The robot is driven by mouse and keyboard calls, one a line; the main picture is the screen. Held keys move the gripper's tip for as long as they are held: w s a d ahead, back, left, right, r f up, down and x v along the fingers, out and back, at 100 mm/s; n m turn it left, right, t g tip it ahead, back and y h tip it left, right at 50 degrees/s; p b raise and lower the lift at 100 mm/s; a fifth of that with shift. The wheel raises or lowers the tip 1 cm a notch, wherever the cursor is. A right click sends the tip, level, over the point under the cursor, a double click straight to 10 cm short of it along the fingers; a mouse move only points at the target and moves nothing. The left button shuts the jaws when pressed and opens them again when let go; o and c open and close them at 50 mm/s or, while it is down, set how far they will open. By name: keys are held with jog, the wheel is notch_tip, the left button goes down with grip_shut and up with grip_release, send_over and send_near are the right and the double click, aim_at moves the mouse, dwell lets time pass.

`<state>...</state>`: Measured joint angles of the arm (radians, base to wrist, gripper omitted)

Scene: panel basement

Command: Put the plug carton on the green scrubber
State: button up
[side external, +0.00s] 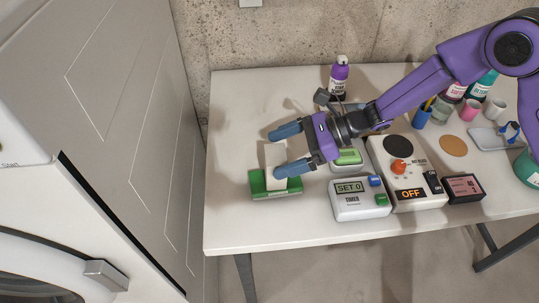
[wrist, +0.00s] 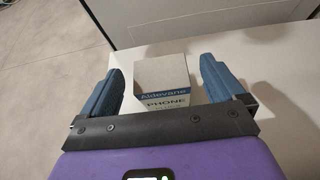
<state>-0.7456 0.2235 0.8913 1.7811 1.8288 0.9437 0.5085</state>
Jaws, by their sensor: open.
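A pale carton (side external: 275,155) stands upright on the green scrubber (side external: 262,190) at the left of the table. In the wrist view the carton (wrist: 162,76) shows a blue band and the word "PHONE"; the word plug cannot be read. My gripper (side external: 276,154) is open, with one blue finger on each side of the carton. In the wrist view my gripper's fingers (wrist: 162,72) are apart from the carton, with a gap on both sides. The near finger hides part of the carton's lower side in the side view, and the scrubber is not visible in the wrist view.
To the right are a timer (side external: 360,205), a hotplate-like device (side external: 408,192) reading OFF and a dark box (side external: 464,188). A purple bottle (side external: 339,76) stands behind my gripper. Several cups and bottles crowd the back right.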

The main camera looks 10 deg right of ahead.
jog(key=v, duration=0.8)
jog(key=shift+r, duration=0.1)
jog(key=s+d+r+n+g+h, duration=0.25)
jog(key=s+d+n, duration=0.25)
jog(key=s+n, duration=0.25)
jog(key=s+d+r+n+g+h, duration=0.2)
jog(key=s+d+n+g+h, duration=0.15)
jog(key=s+n, duration=0.35)
jog(key=s+d+n+t+h, duration=0.2)
jog(key=s+d+n, duration=0.2)
jog(key=d, duration=0.4)
jog(key=s+d+r+n+t+h, duration=0.1)
jog(key=s+d+n+t+h, duration=0.1)
jog(key=s+d+n, duration=0.2)
jog(key=s+d+r+n+t+h, duration=0.1)
jog(key=s+d+n, duration=0.3)
jog(key=d+n, duration=0.4)
jog(key=d+t+h, duration=0.1)
jog(key=d, duration=0.4)
jog(key=shift+s+h, duration=0.3)
